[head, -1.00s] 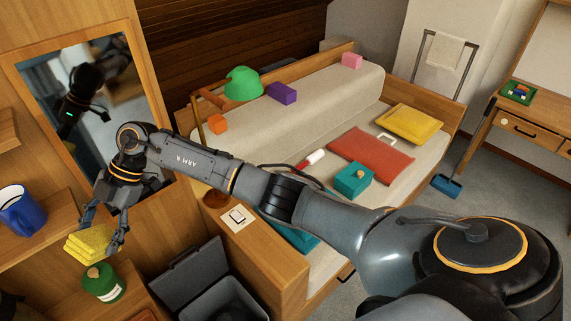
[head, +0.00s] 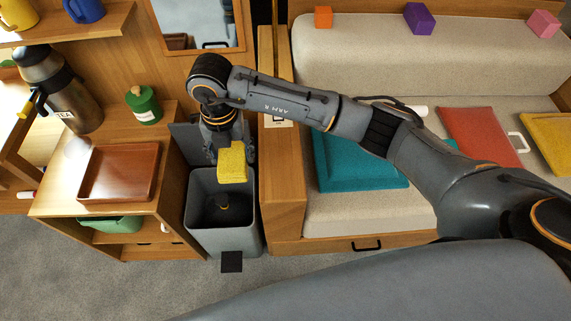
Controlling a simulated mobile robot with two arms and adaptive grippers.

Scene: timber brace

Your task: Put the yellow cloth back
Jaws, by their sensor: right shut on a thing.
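The yellow cloth (head: 232,164) is a small folded block between the fingers of my right gripper (head: 230,150). The gripper points down and is shut on the cloth. The cloth appears over the back part of an open grey bin (head: 191,225), apart from its floor as far as I can tell. The arm and gripper partly hide the bin's raised lid (head: 184,143). My left gripper is not in view.
Left of the bin stands a wooden cabinet with a brown tray (head: 120,172), a green canister (head: 143,104) and a flask labelled TEA (head: 60,90). A blue mug (head: 85,10) sits on the shelf above. A sofa bench with a teal cushion (head: 350,165) is at right.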

